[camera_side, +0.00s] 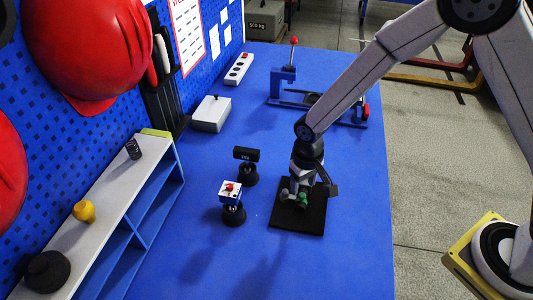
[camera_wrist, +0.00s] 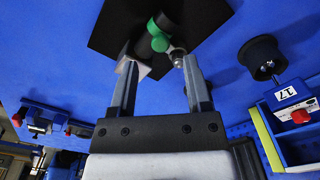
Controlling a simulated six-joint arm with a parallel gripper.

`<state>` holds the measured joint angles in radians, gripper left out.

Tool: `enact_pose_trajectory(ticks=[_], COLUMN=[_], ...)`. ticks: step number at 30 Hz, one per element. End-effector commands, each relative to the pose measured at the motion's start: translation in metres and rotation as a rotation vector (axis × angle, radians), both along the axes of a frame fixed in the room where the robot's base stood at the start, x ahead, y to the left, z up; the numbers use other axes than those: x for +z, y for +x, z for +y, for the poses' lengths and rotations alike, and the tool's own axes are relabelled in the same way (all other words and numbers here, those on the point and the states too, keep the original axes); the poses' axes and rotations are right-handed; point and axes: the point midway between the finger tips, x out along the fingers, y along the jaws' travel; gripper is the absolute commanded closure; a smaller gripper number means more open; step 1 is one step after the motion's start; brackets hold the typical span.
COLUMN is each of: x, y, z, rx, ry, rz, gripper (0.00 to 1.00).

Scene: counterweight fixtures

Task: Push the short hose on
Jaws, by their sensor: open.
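My gripper (camera_wrist: 158,66) is open above the black square mat (camera_side: 284,222), pointing down. Its two fingers stand apart on either side of a small green round part (camera_wrist: 158,36) with dark cylindrical pieces beside it. The green part also shows just below my gripper (camera_side: 302,192) in the side view. A small metal fitting (camera_wrist: 178,55) lies close to the right fingertip. I cannot tell which dark piece is the short hose, or whether a finger touches anything. My gripper partly hides this group in the side view.
Left of the mat stand a small block with a red knob (camera_side: 230,190) and a black labelled block (camera_side: 246,154), both on round black bases. A grey-topped shelf (camera_side: 112,205) runs along the left. A blue fixture (camera_side: 283,82) is behind. The front of the table is clear.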

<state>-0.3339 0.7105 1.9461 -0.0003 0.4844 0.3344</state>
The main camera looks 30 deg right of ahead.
Motion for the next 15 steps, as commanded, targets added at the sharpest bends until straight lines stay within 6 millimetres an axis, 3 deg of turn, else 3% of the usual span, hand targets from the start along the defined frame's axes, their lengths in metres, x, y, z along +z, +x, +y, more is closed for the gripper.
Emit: enact_pose_trajectory(ticks=[7,15], x=[0.030,0.046], y=[0.001,0.000], z=[0.000,0.000], rx=[0.000,0.000], ry=[0.001,0.000], rz=[-0.004,-0.002], gripper=[0.37,0.37])
